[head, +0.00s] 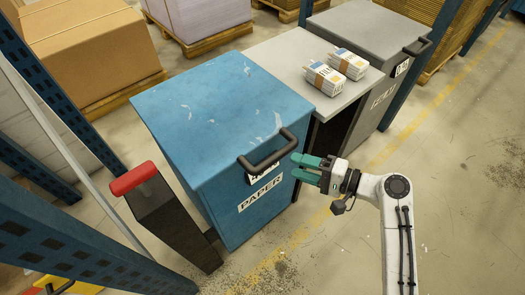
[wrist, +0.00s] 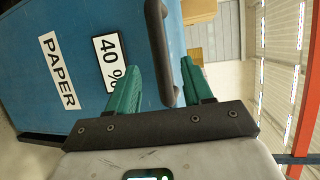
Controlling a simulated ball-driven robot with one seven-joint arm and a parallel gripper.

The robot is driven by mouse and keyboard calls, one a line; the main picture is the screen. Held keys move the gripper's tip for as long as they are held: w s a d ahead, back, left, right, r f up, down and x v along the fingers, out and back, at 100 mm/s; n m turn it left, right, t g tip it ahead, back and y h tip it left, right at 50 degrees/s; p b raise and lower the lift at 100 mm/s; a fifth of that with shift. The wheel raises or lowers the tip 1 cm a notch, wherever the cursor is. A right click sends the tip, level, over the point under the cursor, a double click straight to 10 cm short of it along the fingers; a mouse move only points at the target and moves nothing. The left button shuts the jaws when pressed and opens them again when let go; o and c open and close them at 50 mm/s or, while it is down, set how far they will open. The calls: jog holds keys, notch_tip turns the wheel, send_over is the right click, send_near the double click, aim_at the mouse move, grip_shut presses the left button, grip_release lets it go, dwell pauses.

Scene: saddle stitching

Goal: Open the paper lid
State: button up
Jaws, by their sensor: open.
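The blue paper bin (head: 248,217) has a "PAPER" label on its front and a flat, scuffed blue lid (head: 205,115), which is shut. A dark bar handle (head: 262,163) sticks out from the lid's front edge. My gripper (head: 297,167) is open, with green fingers, close to the handle's right end. In the wrist view my gripper (wrist: 160,78) has the dark handle (wrist: 158,45) showing between its fingers, in front of the blue bin front (wrist: 80,85). I cannot tell whether the fingers touch the handle.
A black post with a red top (head: 133,179) stands left of the bin. A grey table (head: 287,58) with paper bundles (head: 325,78) and a grey bin (head: 350,32) stand to its right. Blue rack posts (head: 85,262) are at the left. The floor in front (head: 330,245) is clear.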

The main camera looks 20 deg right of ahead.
jog(key=x, duration=0.9)
jog(key=shift+w+a, duration=0.25)
jog(key=shift+w, duration=0.05)
jog(key=shift+f, duration=0.1)
grip_shut()
jog(key=shift+p, duration=0.3)
